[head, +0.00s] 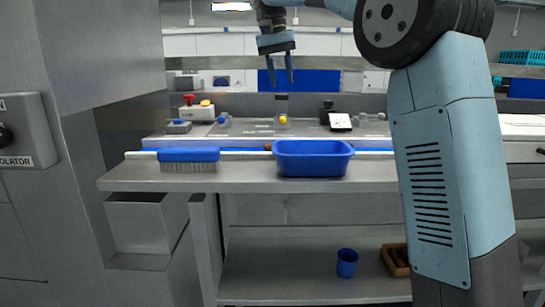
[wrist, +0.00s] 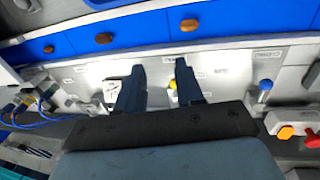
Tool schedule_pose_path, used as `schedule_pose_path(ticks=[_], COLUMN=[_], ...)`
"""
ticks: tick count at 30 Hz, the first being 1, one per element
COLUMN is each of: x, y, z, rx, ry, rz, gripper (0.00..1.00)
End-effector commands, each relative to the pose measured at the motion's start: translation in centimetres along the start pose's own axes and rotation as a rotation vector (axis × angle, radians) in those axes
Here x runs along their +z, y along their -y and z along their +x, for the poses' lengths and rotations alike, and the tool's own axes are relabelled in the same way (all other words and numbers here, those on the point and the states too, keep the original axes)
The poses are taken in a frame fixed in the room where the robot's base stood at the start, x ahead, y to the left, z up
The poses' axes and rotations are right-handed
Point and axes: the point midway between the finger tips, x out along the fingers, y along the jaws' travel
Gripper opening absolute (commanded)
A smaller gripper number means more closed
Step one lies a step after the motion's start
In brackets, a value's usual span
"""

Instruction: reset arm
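My gripper (head: 281,82) hangs fingers-down in the upper middle of the head view, raised above the bench. Its two fingers are apart with nothing between them. In the wrist view my gripper (wrist: 160,64) also shows open and empty, with a grey panel behind its fingers. My blue arm fills much of the right side of the head view and hides part of the bench.
A blue tub (head: 313,160) and a blue brush (head: 189,158) stand on the bench's front edge (head: 230,184). Brown dates (wrist: 104,38) lie spaced on a blue strip (wrist: 145,29). A red button (head: 189,99) is at the left. A blue cup (head: 347,262) is on the lower shelf.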

Motion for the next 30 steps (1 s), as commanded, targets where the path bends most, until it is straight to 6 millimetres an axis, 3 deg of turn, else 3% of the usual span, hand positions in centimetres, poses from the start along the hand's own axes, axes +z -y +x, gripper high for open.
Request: schedule_pose_path(ticks=[11,20,30], x=[3.9,10.4,18.8], y=[-4.6,-9.9,-14.5], z=[0.6,3.3,8.6], rx=[-0.036,-0.084,-0.13], ry=[-0.059,-0.146,-0.254], rz=[-0.007,-0.014,-0.005], gripper=[0.37,0.37,0.37])
